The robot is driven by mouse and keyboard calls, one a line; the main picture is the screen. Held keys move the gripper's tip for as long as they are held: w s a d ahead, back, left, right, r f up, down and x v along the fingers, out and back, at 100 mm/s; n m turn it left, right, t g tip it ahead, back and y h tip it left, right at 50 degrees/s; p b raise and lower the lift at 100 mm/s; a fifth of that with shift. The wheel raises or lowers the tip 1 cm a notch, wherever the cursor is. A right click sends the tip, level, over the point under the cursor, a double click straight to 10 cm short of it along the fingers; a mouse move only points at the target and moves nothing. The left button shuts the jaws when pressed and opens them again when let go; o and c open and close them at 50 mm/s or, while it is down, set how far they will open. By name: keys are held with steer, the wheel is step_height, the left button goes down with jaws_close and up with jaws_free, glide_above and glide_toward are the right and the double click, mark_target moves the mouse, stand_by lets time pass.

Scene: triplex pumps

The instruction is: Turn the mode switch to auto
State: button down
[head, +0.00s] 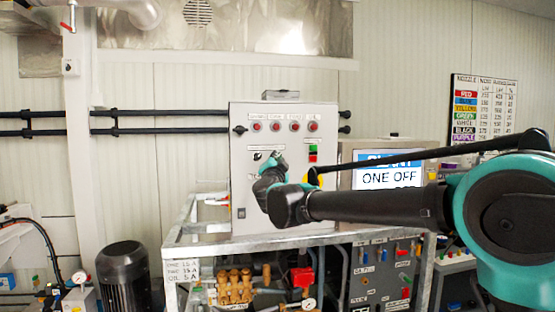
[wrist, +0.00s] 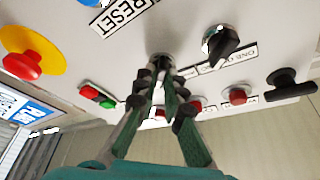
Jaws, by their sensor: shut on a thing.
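The grey control cabinet (head: 236,180) stands on a metal frame. My gripper (head: 274,157) is at its front face, below the row of red lamps. In the wrist view my gripper (wrist: 160,82) has its fingertips drawn together on the mode switch (wrist: 160,60).
A red stop button on a yellow disc (wrist: 25,60) and green and red push buttons (wrist: 97,97) lie left in the wrist view. A black T-handle (wrist: 290,84) is at right. A screen (head: 388,175) stands right of the cabinet, partly behind my arm.

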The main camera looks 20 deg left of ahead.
steer(key=c, duration=1.6)
jaws_free()
steer(key=v, duration=1.2)
